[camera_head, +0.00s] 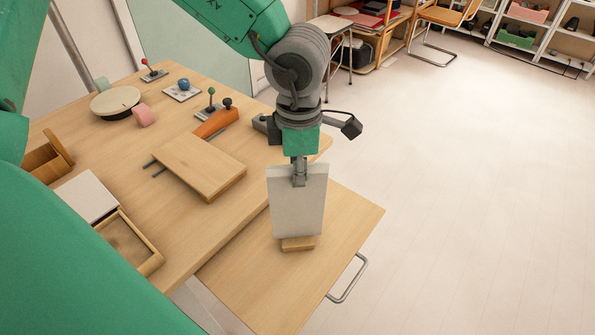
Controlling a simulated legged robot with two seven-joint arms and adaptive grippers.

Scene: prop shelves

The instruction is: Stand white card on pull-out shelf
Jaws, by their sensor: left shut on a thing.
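The white card (297,208) is upright in the head view, over the pull-out shelf (318,282). My left gripper (299,178) is shut on the card's top edge from above. A small wooden block (298,244) shows on the shelf at the card's lower edge. I cannot tell whether the card rests in or on this block or hangs just above it. The shelf is pulled out from the table and has a metal handle (347,280) at its front right. My right gripper does not show.
The wooden table (215,228) left of the shelf bears a wooden board (198,164), an orange block (217,122), small joysticks, a round drum-like thing (115,102), a pink roll (143,116), a white panel (88,197) and an open wooden box (128,240). The floor at right is clear.

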